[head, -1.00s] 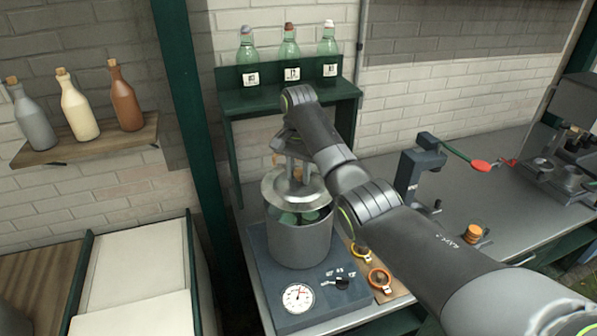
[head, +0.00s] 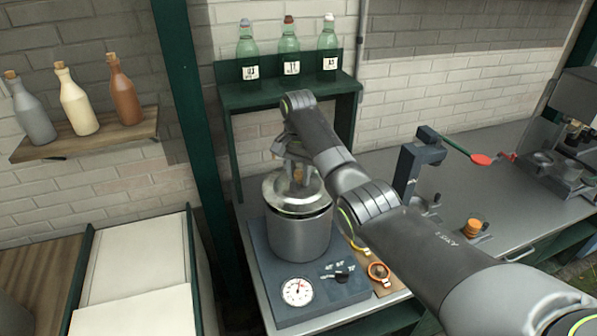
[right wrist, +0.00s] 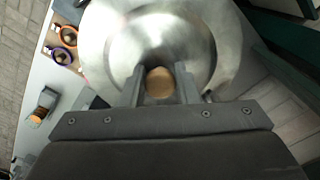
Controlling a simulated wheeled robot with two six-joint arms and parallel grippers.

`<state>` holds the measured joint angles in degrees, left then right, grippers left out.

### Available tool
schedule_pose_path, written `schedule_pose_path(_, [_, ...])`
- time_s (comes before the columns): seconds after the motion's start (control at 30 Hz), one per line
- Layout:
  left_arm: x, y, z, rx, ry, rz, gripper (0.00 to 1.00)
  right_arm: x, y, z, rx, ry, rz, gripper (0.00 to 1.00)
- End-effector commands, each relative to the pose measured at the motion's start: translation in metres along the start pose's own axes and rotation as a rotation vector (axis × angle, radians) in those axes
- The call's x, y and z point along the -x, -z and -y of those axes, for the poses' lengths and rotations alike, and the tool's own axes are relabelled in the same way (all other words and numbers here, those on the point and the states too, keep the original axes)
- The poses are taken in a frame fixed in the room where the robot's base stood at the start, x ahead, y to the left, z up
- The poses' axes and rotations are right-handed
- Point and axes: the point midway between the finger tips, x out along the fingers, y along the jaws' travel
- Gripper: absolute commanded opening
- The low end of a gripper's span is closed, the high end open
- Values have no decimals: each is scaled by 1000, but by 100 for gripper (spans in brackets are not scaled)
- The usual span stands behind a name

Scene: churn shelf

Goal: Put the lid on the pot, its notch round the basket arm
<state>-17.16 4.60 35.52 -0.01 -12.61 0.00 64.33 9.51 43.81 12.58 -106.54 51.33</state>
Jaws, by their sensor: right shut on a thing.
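The silver lid (head: 292,193) is at the mouth of the grey metal pot (head: 300,238). A dark gap shows between lid and rim at the front, so it looks slightly raised or tilted. My right gripper (head: 297,166) is above the lid, shut on its wooden knob; the right wrist view shows the knob (right wrist: 160,82) between the two fingers and the lid (right wrist: 200,40) beyond. The lid's notch and the basket arm cannot be made out. My left gripper is not in view.
The pot stands on a blue-grey heater base with a dial gauge (head: 297,291) and a knob. Orange clip rings (head: 379,272) lie to its right. A green shelf (head: 285,97) with several bottles stands behind. A dark stand (head: 415,170) with a red-tipped lever is farther right.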

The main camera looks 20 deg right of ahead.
Motion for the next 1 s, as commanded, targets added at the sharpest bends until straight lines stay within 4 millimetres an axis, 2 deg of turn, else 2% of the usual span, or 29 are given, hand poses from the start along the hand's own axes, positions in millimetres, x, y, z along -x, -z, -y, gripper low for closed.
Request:
schedule_pose_path(0.2, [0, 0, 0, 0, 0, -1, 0, -7, 0, 1, 0, 1, -2, 0])
schedule_pose_path(1.0, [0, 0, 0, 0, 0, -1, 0, -13, 0, 1, 1, 2, -1, 0])
